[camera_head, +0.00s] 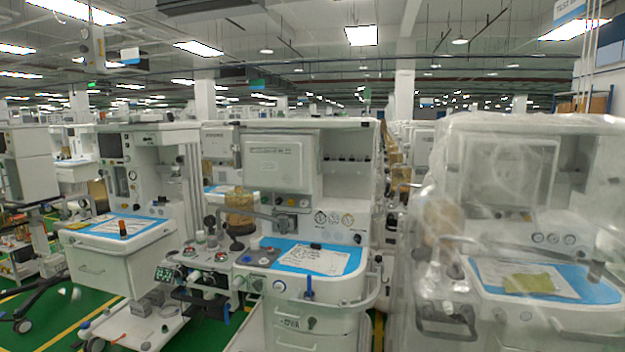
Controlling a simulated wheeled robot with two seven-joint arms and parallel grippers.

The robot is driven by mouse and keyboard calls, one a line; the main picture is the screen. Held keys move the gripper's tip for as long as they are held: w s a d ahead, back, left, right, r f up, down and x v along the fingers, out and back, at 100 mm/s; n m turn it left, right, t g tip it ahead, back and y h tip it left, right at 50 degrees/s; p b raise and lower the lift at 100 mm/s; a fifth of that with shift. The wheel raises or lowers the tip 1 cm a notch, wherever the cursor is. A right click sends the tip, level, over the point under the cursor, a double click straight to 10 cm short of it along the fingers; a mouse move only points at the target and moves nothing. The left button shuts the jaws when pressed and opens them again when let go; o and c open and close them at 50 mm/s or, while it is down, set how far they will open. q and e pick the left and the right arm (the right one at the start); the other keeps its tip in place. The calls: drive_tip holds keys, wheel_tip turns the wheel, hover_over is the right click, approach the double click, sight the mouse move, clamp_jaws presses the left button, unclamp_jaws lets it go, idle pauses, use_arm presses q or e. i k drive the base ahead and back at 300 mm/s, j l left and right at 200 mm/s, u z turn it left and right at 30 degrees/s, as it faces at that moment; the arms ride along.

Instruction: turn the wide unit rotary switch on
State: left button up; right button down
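Neither of my grippers is in view. Several white anaesthesia carts stand ahead. The middle cart (283,165) faces me, with a screen panel, a row of round gauges (333,218) and a blue work surface (282,264) with a paper on it. A small dark knob (357,239) shows on its front below the gauges. I cannot tell for sure whether this is the rotary switch, or its setting. Another cart (112,265) stands at the left with a blue top. I cannot tell which cart is the wide unit.
A cart wrapped in clear plastic (540,135) stands close at the right. A curved rail (374,290) juts from the middle cart's front. Green floor (55,333) with yellow lines shows at lower left. More carts and pillars fill the background.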

sight(357, 237)
drive_tip(key=i+u, duration=0.1)
drive_tip(key=i, duration=0.7)
drive_tip(key=i+l+u, duration=0.1)
drive_tip(key=i, duration=0.75)
drive_tip(key=l, duration=0.1)
